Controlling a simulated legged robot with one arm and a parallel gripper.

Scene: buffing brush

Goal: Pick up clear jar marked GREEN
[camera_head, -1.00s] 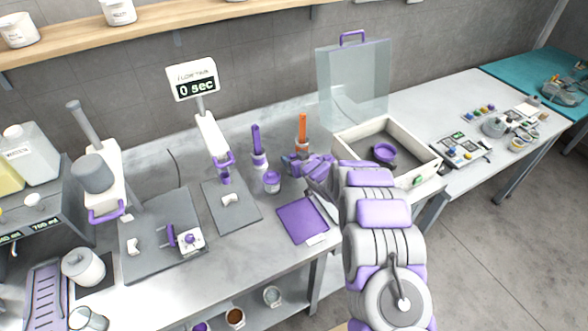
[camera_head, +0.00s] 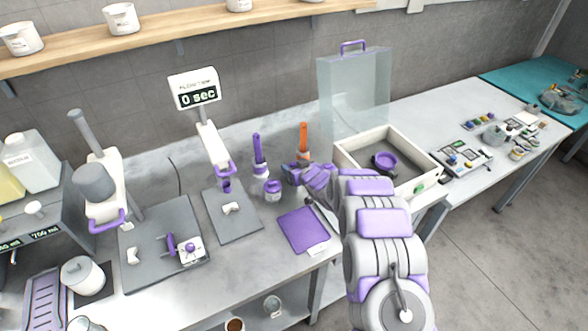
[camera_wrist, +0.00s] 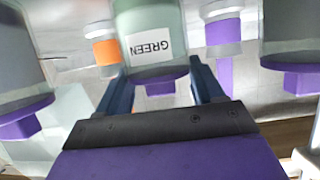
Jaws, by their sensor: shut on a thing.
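The clear jar marked GREEN (camera_wrist: 152,18) fills the upper middle of the wrist view, with greenish glass, a white label reading upside down and a purple end at the bottom. My gripper (camera_wrist: 160,84) has its two dark blue fingers on either side of the jar and is shut on it. In the head view my gripper (camera_head: 297,173) is over the bench, just in front of the orange-handled brush (camera_head: 303,140). There the held jar is too small or hidden to make out.
Similar jars with purple ends stand close on the left (camera_wrist: 22,75) and right (camera_wrist: 290,40) in the wrist view. A purple-lidded jar (camera_head: 272,190) and purple-handled brush (camera_head: 258,155) stand left of my gripper. An open box (camera_head: 425,184) stands to its right.

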